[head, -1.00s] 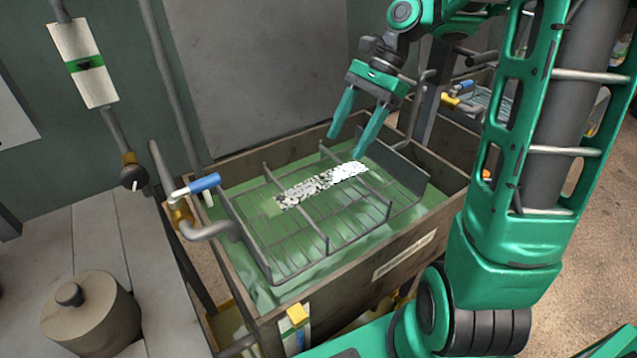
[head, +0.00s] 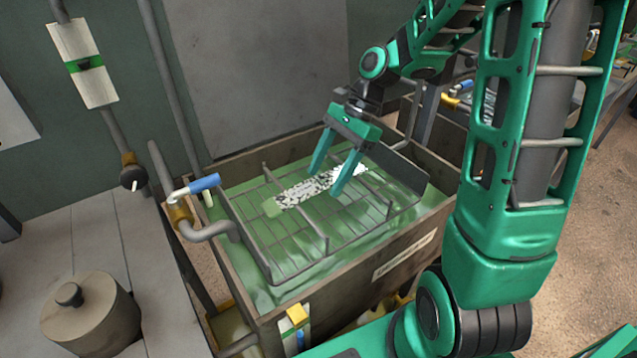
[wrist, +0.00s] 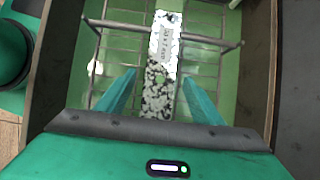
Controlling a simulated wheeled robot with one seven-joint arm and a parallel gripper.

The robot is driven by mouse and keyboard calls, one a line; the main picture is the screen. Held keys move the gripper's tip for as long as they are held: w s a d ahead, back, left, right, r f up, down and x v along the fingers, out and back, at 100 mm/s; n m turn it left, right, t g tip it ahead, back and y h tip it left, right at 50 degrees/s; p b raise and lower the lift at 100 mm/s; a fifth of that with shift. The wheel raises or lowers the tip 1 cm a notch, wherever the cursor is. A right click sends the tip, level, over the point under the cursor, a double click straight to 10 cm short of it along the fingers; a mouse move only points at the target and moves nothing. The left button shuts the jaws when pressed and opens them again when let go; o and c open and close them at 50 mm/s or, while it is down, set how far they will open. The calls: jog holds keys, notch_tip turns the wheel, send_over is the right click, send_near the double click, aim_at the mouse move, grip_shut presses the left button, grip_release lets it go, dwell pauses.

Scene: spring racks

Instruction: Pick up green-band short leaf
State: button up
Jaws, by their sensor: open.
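The short leaf (head: 300,188) is a flat strip, speckled black and white, lying on a wire rack (head: 262,235) in the tank. In the wrist view my gripper (wrist: 160,92) also shows one finger on each side of the leaf, with nothing held. I cannot tell the exact height gap.
The tank (head: 345,275) has raised walls and green liquid under the rack. Rack dividers stand up across the leaf. A blue-handled tap (head: 204,184) is at the left rim, and a lidded round pot (head: 90,318) stands on the left bench.

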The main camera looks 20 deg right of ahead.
jog(key=shift+c, duration=0.6)
grip_shut()
jog(key=shift+r, duration=0.15)
